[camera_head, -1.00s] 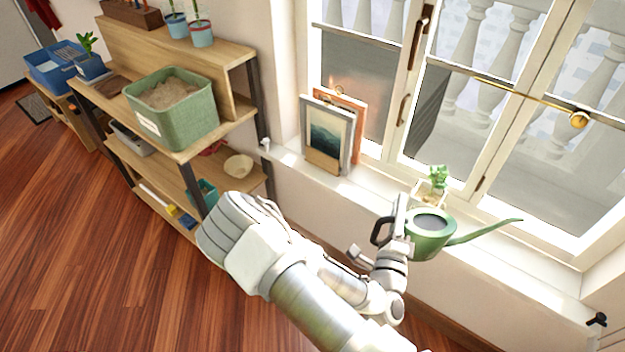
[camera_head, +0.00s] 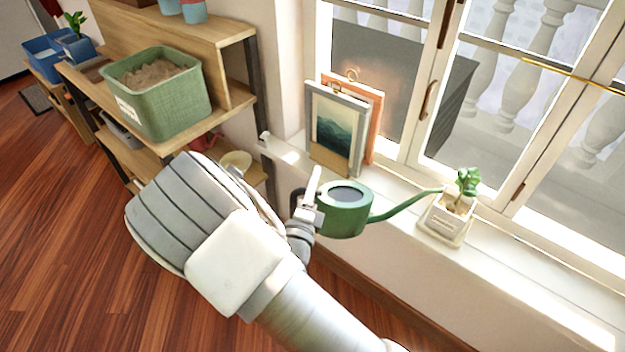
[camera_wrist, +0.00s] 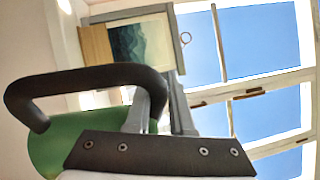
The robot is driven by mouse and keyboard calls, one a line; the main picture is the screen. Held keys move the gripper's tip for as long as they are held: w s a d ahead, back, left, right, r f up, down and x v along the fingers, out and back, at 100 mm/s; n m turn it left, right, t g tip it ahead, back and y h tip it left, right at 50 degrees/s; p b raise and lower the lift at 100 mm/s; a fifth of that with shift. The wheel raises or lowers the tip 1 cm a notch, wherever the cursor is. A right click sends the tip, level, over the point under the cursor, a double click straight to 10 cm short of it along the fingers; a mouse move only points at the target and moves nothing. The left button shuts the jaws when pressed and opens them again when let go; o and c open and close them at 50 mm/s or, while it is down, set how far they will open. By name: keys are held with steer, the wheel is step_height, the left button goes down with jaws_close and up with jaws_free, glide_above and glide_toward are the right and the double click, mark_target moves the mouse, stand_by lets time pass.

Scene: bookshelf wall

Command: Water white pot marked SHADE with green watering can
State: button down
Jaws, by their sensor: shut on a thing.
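The green watering can (camera_head: 345,212) is held upright by my gripper (camera_head: 308,205) in front of the window sill. Whether water flows cannot be seen.
Framed pictures (camera_head: 338,130) lean at the left end of the sill (camera_head: 525,277), close behind the can. The window (camera_head: 500,110) rises behind the pot. A wooden shelf (camera_head: 235,40) with a green soil bin (camera_head: 160,110) stands left. The sill right of the pot is clear.

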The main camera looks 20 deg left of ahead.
mark_target(334, 183)
steer(key=shift+m, duration=0.6)
steer(key=shift+w+d+f+b, duration=0.25)
steer(key=shift+d+b, duration=0.1)
steer(key=shift+d, duration=0.35)
steer(key=shift+w+d+f+b, duration=0.2)
steer(key=shift+w+d+b, duration=0.15)
steer(key=shift+d, duration=0.4)
steer(key=shift+w+d+f+b, duration=0.25)
steer(key=shift+d+b, duration=0.15)
steer(key=shift+d, duration=0.3)
steer(key=shift+r+m+p, duration=0.3)
steer(key=shift+p, duration=0.2)
steer(key=shift+r+h, duration=0.1)
steer(key=shift+h, duration=0.2)
steer(key=shift+w+d+r+m+p, duration=0.1)
steer(key=shift+d+r+m+p, duration=0.1)
steer(key=shift+r+m+p, duration=0.7)
steer(key=shift+f+n, duration=0.1)
steer(key=shift+n, duration=0.2)
